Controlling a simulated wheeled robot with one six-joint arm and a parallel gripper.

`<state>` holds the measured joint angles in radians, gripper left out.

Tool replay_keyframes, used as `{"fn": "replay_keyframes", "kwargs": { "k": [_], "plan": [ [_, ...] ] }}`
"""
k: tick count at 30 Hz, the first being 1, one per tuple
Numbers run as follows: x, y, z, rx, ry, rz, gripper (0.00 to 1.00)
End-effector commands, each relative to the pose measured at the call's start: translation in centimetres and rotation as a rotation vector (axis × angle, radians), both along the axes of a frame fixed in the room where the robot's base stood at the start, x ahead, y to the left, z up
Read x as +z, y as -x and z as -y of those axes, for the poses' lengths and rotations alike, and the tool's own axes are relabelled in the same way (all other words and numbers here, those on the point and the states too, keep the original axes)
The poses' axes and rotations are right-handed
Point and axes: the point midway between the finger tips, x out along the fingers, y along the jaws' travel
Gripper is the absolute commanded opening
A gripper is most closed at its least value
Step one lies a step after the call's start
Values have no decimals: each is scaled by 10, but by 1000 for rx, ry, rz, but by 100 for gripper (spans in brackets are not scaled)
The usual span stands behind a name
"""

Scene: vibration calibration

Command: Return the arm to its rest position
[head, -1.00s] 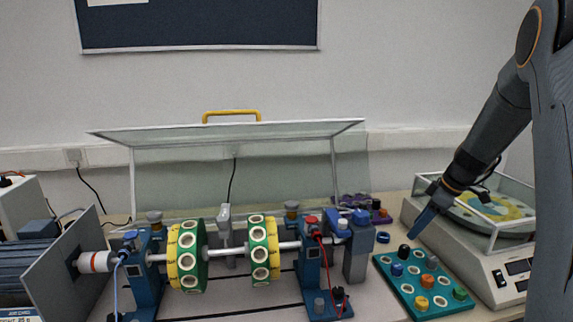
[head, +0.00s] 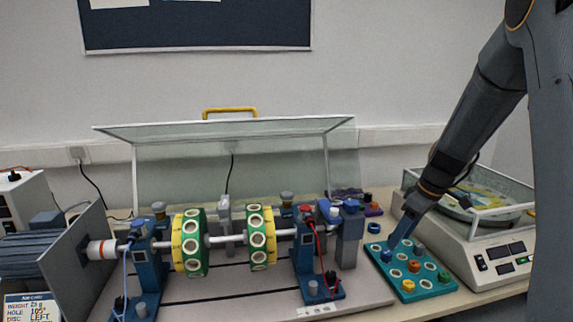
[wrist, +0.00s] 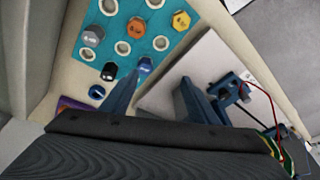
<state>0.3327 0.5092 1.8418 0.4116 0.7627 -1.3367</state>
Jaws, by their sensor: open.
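My gripper (head: 392,244) reaches down from the right over the back left part of a teal tray (head: 437,289) of coloured weights. In the wrist view my gripper (wrist: 163,82) has its two fingers spread, with nothing held between them. A blue weight (wrist: 145,65) shows close to the left fingertip; whether they touch I cannot tell. A black weight (wrist: 109,70), an orange weight (wrist: 137,27) and a yellow weight (wrist: 181,20) also stand in the tray. My arm is bent and extended forward, not folded in.
The rotor rig with two green and yellow discs (head: 194,243) stands left of the tray under a raised clear cover (head: 230,165). A scale with glass walls (head: 485,250) is close on the right. A placard (head: 30,306) is at lower left.

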Motion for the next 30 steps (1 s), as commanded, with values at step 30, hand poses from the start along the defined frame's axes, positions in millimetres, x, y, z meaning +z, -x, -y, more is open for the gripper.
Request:
{"fn": "replay_keyframes", "kwargs": {
  "k": [30],
  "plan": [
    [-11,250,-126,-702,154,-170,54]
  ]
}}
